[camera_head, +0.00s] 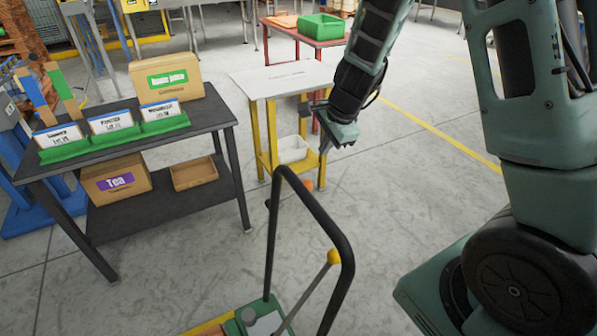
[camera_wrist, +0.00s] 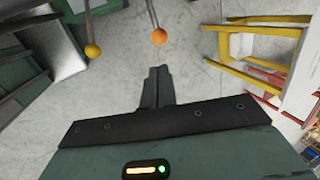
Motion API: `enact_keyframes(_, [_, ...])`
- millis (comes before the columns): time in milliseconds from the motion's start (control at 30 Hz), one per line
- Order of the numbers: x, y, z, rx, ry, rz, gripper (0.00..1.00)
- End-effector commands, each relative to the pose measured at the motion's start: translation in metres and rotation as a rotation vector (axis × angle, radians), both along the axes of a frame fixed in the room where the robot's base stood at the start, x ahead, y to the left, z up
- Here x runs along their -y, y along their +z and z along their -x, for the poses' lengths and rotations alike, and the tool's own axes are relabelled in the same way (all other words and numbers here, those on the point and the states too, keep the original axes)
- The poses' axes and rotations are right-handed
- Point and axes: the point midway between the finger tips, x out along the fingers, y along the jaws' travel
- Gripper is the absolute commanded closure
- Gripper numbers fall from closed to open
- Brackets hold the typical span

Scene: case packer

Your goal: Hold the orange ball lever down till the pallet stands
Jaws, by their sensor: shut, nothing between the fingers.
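The orange ball lever (camera_wrist: 159,37) shows in the wrist view as an orange ball on a thin grey rod. A small orange patch (camera_head: 308,184) behind the black handle loop in the head view looks like the same ball. My gripper (camera_wrist: 159,72) is shut and empty, its fingertips pointing towards the ball with a gap of floor between them in the picture. In the head view my gripper (camera_head: 326,148) hangs above and right of the orange patch, beside the yellow-legged table. A yellow ball lever (camera_head: 333,256) stands nearer, also seen in the wrist view (camera_wrist: 92,51). I cannot make out the pallet.
The black handle loop (camera_head: 345,245) rises from a green base (camera_head: 240,328) in front. The yellow-legged table (camera_head: 270,80) stands close behind my gripper, with a white bin (camera_head: 292,149) below. A dark shelf table (camera_head: 95,152) is at left. Open floor lies between.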

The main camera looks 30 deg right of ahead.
Motion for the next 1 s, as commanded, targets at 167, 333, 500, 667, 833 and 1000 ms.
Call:
enact_keyframes(167, [-0.001, 0.000, 0.000, 0.000, 0.002, 0.000, 1.00])
enact_keyframes(333, [-0.001, -0.004, -0.001, -0.001, 0.005, -0.001, 1.00])
enact_keyframes(500, [-0.003, -0.027, -0.007, -0.003, 0.003, 0.000, 1.00])
enact_keyframes(667, [-0.005, -0.059, -0.017, -0.004, 0.005, -0.001, 1.00])
enact_keyframes(833, [-0.008, -0.092, -0.029, -0.003, 0.005, -0.002, 1.00])
enact_keyframes(1000, [-0.011, -0.116, -0.038, -0.002, 0.005, -0.002, 1.00])
